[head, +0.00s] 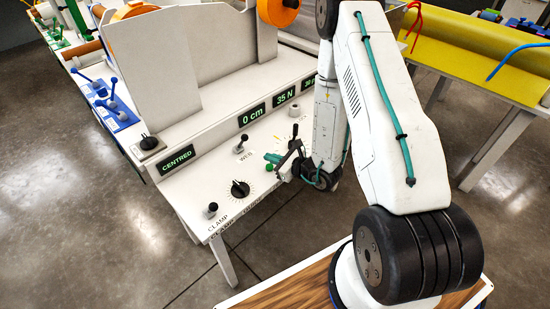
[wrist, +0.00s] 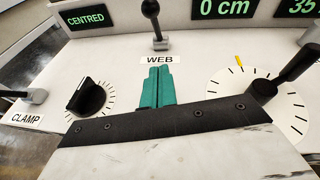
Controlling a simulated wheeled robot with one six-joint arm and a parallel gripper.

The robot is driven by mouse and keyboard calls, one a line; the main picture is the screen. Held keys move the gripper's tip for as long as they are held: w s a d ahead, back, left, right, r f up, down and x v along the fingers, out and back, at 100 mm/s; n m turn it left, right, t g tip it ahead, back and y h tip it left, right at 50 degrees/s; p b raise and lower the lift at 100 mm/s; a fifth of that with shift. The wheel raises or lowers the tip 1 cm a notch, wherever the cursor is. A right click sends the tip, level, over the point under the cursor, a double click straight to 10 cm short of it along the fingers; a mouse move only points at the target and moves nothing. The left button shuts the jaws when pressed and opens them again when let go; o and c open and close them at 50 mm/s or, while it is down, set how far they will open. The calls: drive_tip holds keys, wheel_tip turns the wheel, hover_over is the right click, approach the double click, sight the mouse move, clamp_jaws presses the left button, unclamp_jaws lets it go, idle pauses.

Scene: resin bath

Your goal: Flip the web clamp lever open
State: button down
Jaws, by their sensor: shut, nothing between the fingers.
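A small lever marked WEB, with a black knob on a metal stem, stands roughly upright on the white panel in the head view (head: 241,145). It also shows at the top of the wrist view (wrist: 153,22), its label just below it. My gripper (head: 272,158) has its teal fingers together, with nothing between them. In the wrist view the fingertips (wrist: 158,72) point toward the WEB lever, below its label, and appear apart from it. A second lever, near a CLAMP label, stands at the panel's left end in the head view (head: 211,208) and the wrist view (wrist: 22,95).
A black knob (wrist: 88,97) on a dial lies left of my fingers; a black crank handle (wrist: 285,75) over a larger dial lies right. Displays (head: 251,115) line the panel's back. A yellow-covered table (head: 470,60) stands right.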

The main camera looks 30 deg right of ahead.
drive_tip(key=x, duration=0.5)
drive_tip(key=shift+w+a+f, duration=0.1)
drive_tip(key=shift+w+a, duration=0.15)
drive_tip(key=shift+w, duration=0.05)
drive_tip(key=shift+w+a+r, duration=0.5)
drive_tip(key=shift+w+r, duration=0.2)
drive_tip(key=shift+w, duration=0.2)
drive_tip(key=shift+w+a+r, duration=0.3)
drive_tip(key=shift+w, duration=0.25)
drive_tip(key=shift+d, duration=0.1)
